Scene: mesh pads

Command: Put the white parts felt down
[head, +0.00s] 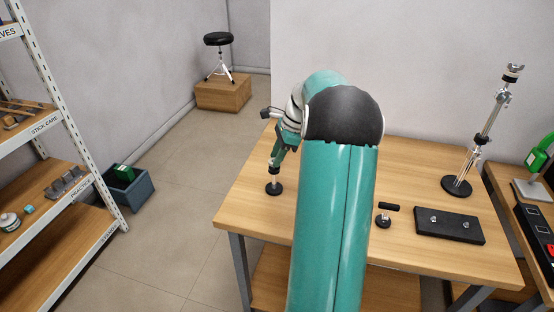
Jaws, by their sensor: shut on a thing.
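My gripper (276,162) is at the left part of the wooden table, pointing down above a small black round-based stand (274,189). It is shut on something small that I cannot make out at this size. The jaws are right over the stand's short upright; I cannot tell whether they touch it. I cannot pick out the white parts felt clearly; the jaws or my arm may hide it. My teal arm covers the middle of the table.
The wooden table (410,258) also bears a small black T-shaped piece (385,214), a black block (449,226) with two metal fittings, and a tall chrome stand (457,187). Shelves (62,185) and a blue-grey bin (130,191) stand left.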

